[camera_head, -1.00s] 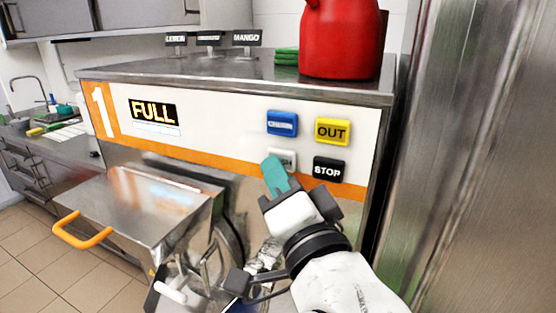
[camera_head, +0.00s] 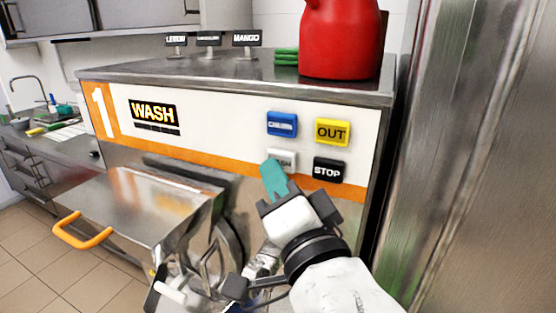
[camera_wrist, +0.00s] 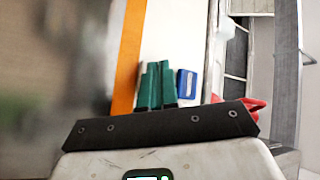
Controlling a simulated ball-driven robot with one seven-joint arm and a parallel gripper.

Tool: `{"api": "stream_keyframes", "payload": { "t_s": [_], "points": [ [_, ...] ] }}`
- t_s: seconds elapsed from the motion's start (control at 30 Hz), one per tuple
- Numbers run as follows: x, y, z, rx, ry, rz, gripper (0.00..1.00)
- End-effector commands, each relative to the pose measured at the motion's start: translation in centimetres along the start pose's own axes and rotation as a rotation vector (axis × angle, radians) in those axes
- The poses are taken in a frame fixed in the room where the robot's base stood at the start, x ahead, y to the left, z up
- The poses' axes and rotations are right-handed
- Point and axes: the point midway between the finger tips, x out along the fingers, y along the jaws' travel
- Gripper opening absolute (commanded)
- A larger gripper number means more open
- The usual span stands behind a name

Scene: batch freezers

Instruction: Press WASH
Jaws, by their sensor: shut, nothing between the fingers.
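The white WASH button (camera_head: 287,157) is on the front panel of machine 1, below the blue button, and its left part is hidden behind my fingertips. My gripper (camera_head: 272,168) is shut and empty, its teal fingers pointing up at the button's lower left. I cannot tell whether the tip touches the button. The display (camera_head: 154,112) reads WASH. In the wrist view the teal fingers (camera_wrist: 157,86) lie close together in front of the white panel, and the button is hidden there.
Close around are the blue button (camera_head: 282,124), the yellow OUT button (camera_head: 332,131) and the black STOP button (camera_head: 328,170). A steel hopper (camera_head: 140,205) with an orange handle (camera_head: 80,232) juts out at left. A red container (camera_head: 340,40) stands on top. A steel wall (camera_head: 480,150) is at right.

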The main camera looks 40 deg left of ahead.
Motion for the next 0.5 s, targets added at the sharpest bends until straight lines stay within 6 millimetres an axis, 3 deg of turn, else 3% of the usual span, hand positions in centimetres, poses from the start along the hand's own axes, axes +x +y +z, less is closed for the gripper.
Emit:
{"api": "stream_keyframes", "payload": {
  "t_s": [0.5],
  "points": [
    [-0.67, -0.54, 0.53, -0.001, -0.001, -0.001, 0.00]
  ]
}}
